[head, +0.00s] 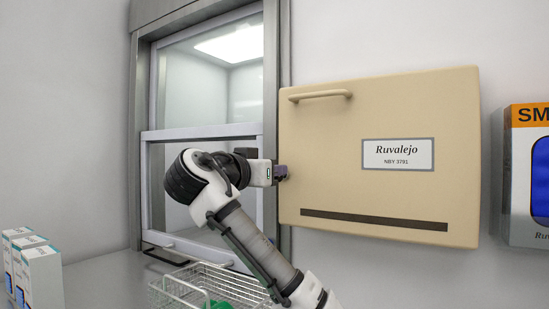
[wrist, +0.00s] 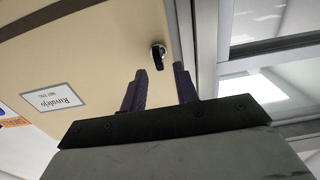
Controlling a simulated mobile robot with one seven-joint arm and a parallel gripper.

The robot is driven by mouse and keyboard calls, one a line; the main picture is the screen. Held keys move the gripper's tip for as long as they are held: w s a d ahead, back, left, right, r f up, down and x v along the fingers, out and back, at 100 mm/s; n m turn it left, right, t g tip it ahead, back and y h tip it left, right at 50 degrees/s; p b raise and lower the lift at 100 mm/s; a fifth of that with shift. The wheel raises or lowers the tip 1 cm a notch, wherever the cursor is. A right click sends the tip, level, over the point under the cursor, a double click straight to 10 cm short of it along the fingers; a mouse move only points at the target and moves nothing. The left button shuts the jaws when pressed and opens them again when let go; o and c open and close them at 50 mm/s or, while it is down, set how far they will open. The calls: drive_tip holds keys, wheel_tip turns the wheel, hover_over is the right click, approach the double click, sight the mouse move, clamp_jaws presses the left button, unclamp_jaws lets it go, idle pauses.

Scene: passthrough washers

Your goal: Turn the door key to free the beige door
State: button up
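The beige door (head: 375,200) is a flat panel on the wall, with a label reading "Ruvalejo NBY 3791", and looks closed. It fills the left of the wrist view (wrist: 90,60). The door key (wrist: 158,55) is a small dark piece in a round metal lock near the door's edge; in the head view it is hidden behind my gripper. My gripper (wrist: 160,69) is open, its two dark fingers apart with nothing seen between them. The key lies just beyond the fingertips, and I cannot tell whether they touch it. In the head view my gripper (head: 281,173) is at the door's left edge.
A beige handle (head: 320,96) sticks out at the door's top left. Left of the door is a metal-framed window (head: 205,131) with a sliding pane. Below are a wire basket (head: 190,287) and white boxes (head: 40,275). An orange-topped unit (head: 528,115) hangs at right.

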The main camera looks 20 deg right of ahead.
drive_tip(key=shift+x, duration=1.1)
clamp_jaws()
